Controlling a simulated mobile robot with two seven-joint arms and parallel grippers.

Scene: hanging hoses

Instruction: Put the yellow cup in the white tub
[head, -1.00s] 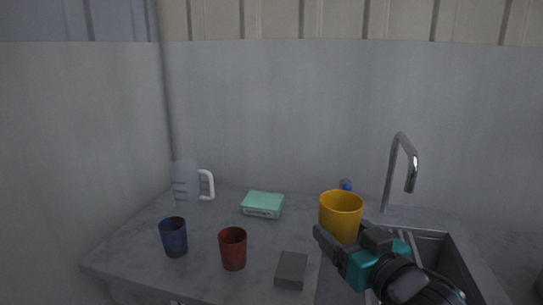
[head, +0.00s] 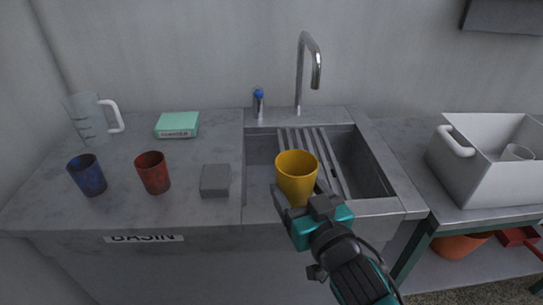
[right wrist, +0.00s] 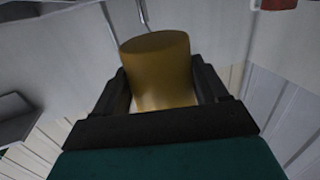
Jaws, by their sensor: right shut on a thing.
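The yellow cup (head: 296,174) is held upright by my right gripper (head: 298,200), in front of and above the sink. In the right wrist view the cup (right wrist: 158,68) sits between the two dark fingers of the gripper (right wrist: 160,95), which are shut on it. The white tub (head: 474,180) stands on the counter at the right, with a handle on its left side. A pale round item (head: 517,153) shows inside it. My left gripper is not in view.
The sink (head: 365,165) has a ribbed rack and a tall faucet (head: 304,75). A blue cup (head: 88,175), red cup (head: 153,173), grey block (head: 215,181), green box (head: 178,125) and clear jug (head: 88,120) stand on the left counter. An orange container (head: 458,246) is below the tub.

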